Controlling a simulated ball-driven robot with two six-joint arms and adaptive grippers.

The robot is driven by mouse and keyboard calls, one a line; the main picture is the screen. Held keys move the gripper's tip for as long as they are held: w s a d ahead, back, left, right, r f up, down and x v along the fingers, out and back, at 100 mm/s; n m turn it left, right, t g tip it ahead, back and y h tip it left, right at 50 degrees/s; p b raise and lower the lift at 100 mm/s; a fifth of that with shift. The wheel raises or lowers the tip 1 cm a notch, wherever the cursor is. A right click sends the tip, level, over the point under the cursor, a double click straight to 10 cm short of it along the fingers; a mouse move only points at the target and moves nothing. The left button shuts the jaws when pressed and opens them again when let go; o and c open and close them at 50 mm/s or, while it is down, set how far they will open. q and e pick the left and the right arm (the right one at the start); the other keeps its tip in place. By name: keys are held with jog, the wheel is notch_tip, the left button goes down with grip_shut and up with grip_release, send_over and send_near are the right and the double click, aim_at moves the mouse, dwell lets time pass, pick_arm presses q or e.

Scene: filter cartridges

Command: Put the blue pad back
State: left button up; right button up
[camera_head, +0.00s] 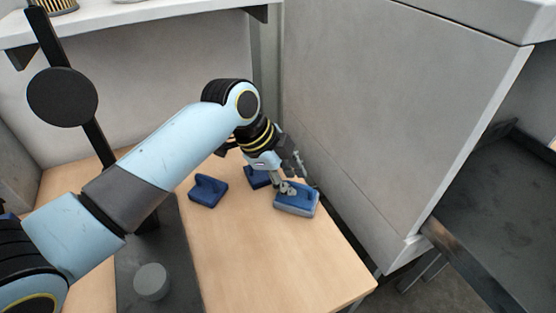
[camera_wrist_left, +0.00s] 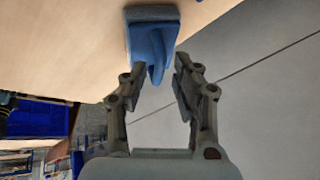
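A blue pad (camera_head: 297,203) with a grey lower layer lies near the right edge of the wooden table. In the left wrist view the same kind of blue pad (camera_wrist_left: 152,38) shows a raised blue grip pointing toward my fingers. My left gripper (camera_head: 292,177) is just over the pad in the head view. In the wrist view the left gripper (camera_wrist_left: 163,68) is open and empty, its fingertips spread either side of the grip's end. I cannot tell whether they touch it. My right gripper is out of view.
Two darker blue pieces, one at left (camera_head: 208,191) and one partly hidden behind my gripper (camera_head: 257,178), sit on the wooden table (camera_head: 265,265). A grey cabinet wall (camera_head: 390,120) stands close to the right. The table's front is clear. A white shelf (camera_head: 130,22) is at the back.

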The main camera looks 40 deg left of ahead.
pick_arm(q)
jog(key=v, duration=1)
jog(key=shift+s, duration=0.1)
